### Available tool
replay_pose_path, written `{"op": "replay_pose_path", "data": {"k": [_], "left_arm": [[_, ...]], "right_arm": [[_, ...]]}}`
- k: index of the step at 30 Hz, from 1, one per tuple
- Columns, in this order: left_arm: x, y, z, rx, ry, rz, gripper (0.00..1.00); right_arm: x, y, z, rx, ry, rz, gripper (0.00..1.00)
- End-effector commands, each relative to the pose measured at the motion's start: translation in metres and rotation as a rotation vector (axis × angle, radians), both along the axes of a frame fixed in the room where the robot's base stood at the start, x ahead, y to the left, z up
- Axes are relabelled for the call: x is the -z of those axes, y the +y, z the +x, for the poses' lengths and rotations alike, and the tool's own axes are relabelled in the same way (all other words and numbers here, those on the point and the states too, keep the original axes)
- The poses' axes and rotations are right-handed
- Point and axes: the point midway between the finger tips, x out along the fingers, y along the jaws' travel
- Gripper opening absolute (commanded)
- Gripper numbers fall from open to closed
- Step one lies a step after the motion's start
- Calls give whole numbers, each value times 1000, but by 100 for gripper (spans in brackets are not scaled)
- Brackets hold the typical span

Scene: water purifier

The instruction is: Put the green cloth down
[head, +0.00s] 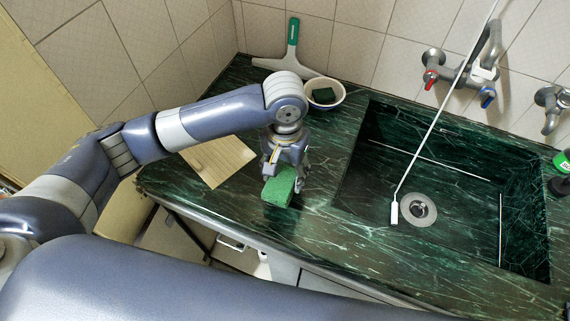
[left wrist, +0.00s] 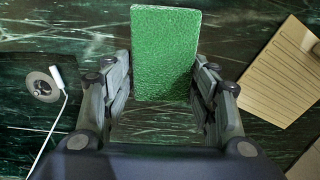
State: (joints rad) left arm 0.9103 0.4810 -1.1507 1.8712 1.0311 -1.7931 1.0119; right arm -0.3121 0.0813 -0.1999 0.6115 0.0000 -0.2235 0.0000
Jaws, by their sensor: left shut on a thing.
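The green cloth (head: 279,187) is a thick, sponge-like green block in the head view, at the lower end of my left gripper (head: 284,170). It is over the dark green marble counter (head: 320,220), left of the sink and close to the front edge. In the left wrist view the cloth (left wrist: 165,52) sits upright between the two fingers of my left gripper (left wrist: 160,90), which is shut on it. I cannot tell whether the cloth touches the counter. My right gripper is not in view.
A sink (head: 385,185) with a drain and a thin white rod lies to the right. A beige board (head: 217,160) lies left of the gripper. A bowl (head: 337,99) with a dark green piece and a squeegee (head: 290,60) stand at the back. Counter right of the cloth is clear.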

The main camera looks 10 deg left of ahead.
Motion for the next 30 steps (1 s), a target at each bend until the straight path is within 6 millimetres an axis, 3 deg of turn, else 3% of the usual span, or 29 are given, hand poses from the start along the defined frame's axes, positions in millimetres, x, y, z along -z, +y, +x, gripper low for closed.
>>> {"op": "replay_pose_path", "data": {"k": [3,7,18,29,30], "left_arm": [[1,4,24,-2,0,1,26],[3,6,36,0,-1,0,26],[38,8,38,1,0,1,26],[41,7,38,2,0,-1,26],[41,7,38,2,-1,-1,62]], "right_arm": [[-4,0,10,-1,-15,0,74],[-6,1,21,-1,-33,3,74],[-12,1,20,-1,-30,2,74],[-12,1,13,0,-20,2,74],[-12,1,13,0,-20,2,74]]}}
